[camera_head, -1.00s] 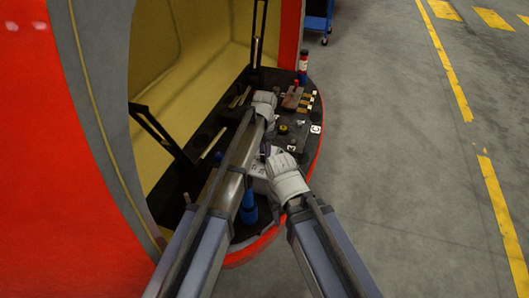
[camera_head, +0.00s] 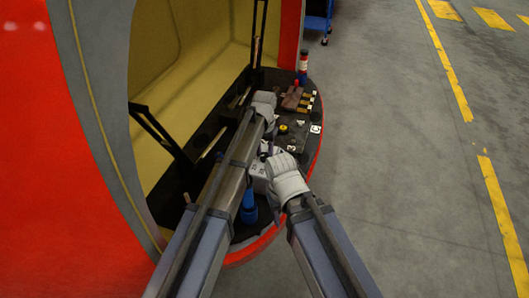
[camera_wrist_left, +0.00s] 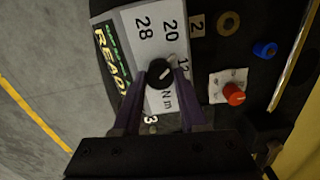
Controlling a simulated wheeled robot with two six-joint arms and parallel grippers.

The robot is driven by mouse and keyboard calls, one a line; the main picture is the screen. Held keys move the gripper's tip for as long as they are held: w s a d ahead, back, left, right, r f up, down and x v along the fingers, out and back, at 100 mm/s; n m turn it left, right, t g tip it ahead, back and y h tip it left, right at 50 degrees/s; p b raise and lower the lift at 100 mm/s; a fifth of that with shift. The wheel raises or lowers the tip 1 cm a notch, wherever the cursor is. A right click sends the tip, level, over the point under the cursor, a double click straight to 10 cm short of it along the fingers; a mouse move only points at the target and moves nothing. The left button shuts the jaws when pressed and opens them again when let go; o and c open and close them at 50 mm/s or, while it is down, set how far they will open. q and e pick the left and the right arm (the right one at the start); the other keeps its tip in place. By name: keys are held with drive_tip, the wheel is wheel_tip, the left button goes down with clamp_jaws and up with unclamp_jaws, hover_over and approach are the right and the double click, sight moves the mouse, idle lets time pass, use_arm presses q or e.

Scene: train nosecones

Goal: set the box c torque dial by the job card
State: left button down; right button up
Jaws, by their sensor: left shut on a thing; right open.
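In the left wrist view, a pale grey box panel carries a black round dial (camera_wrist_left: 160,72) with a short white mark. Printed around it are 28, 20, 12 and "N m". The mark tilts up to the right; its exact setting is hard to read. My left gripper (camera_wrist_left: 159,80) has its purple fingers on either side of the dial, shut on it. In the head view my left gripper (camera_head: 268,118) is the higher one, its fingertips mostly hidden. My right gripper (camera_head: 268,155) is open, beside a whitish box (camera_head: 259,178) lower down. I cannot make out a job card.
In the left wrist view, a red knob (camera_wrist_left: 233,94) on a white plate, a blue knob (camera_wrist_left: 265,49) and a brass ring (camera_wrist_left: 229,22) lie beside the box. In the head view a blue cylinder (camera_head: 249,207) and a red-and-white bottle (camera_head: 303,67) stand on the dark deck.

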sight(264, 155)
use_arm(q)
drive_tip(key=shift+n, duration=0.6)
drive_tip(key=shift+c, duration=2.2)
unclamp_jaws()
drive_tip(key=shift+r, duration=0.1)
wheel_tip(264, 155, up, 8)
drive_tip(key=p, duration=0.8)
drive_tip(key=shift+f, duration=0.2)
